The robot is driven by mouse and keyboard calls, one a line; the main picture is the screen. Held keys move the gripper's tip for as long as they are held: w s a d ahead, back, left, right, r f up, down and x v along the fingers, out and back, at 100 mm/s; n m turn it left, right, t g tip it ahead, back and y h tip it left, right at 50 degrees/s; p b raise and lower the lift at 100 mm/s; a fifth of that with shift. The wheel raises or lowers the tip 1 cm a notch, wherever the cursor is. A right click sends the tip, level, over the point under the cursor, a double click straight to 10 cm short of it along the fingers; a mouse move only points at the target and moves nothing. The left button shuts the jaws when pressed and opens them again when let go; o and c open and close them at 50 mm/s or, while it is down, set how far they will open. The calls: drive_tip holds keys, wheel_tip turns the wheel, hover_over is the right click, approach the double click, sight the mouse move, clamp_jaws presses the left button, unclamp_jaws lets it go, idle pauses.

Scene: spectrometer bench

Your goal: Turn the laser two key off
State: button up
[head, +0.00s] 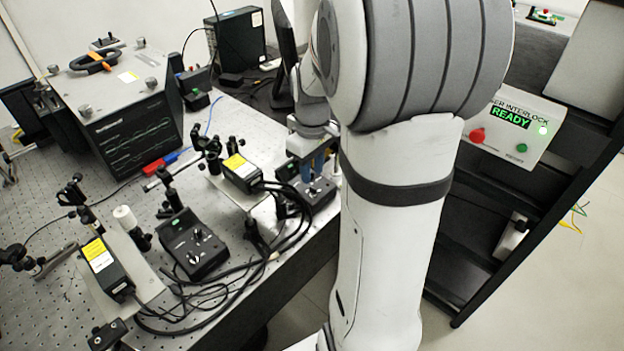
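Two black laser control boxes sit on the perforated optical bench (60,225). The nearer box (190,245) has small knobs or a key switch on its top. The farther box (322,196) stands near the bench's right edge, partly behind my arm. No label reading laser two is legible on either. My gripper (312,178) points down with its blue fingers at the top of the farther box, by a small switch there. The key is too small and too covered to make out, and I cannot tell whether the fingers touch or grip it.
Yellow-labelled laser heads (241,170) (100,257) stand on mounts beside the boxes, with black cables (225,290) looping in front. A large black instrument (125,125) is at the back left. An interlock panel (518,125) reading READY is at right.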

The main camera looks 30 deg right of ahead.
sight(312, 188)
drive_tip(key=shift+r, duration=1.6)
drive_tip(key=shift+a, duration=0.1)
drive_tip(key=s+a+r+m+t, duration=0.2)
drive_tip(key=s+a+m+t, duration=0.1)
drive_tip(key=s+a, duration=0.9)
drive_tip(key=shift+s+r+m, duration=0.15)
drive_tip(key=shift+s+m, duration=0.45)
drive_tip(key=shift+s, duration=0.1)
